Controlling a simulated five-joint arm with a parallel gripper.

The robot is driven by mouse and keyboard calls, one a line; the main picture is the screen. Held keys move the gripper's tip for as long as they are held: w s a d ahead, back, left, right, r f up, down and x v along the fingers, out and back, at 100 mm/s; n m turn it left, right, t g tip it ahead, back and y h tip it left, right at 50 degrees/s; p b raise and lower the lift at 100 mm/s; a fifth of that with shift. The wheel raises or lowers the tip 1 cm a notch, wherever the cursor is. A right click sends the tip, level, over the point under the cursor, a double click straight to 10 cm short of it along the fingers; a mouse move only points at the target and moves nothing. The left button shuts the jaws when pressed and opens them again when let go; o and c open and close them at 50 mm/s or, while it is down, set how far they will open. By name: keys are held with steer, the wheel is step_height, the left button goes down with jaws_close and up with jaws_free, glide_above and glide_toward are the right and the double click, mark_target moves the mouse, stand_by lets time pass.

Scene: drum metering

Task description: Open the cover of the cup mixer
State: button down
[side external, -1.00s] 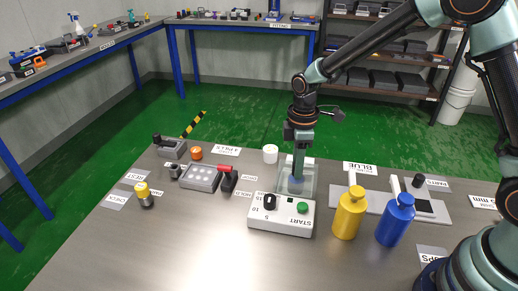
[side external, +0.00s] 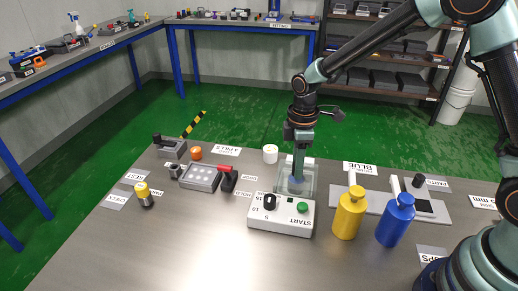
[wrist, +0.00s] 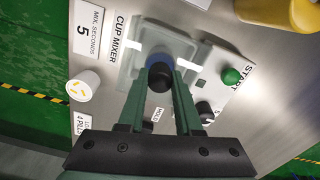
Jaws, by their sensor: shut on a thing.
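The cup mixer (side external: 282,222) has a white control box with a green START button and a black dial. Behind the box is its clear cover (side external: 309,176), which looks closed. In the wrist view the cover (wrist: 195,48) has a round black knob (wrist: 160,77). My gripper (side external: 297,180) points down at the cover; in the wrist view its fingertips (wrist: 161,80) are shut on the knob. A blue round shape shows below the cover, partly hidden by the knob and fingers.
A yellow bottle (side external: 349,213) and a blue bottle (side external: 396,220) stand right of the mixer. A white cup (side external: 270,154) stands behind it. The front left table is clear.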

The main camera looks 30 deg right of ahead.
steer(key=shift+a, duration=0.1)
stand_by(0.3)
steer(key=w+a, duration=0.7)
steer(key=shift+w+a, duration=0.25)
steer(key=shift+w, duration=0.1)
steer(key=c, duration=0.6)
jaws_free()
step_height(320, 180, up, 12)
steer(key=shift+r, duration=0.1)
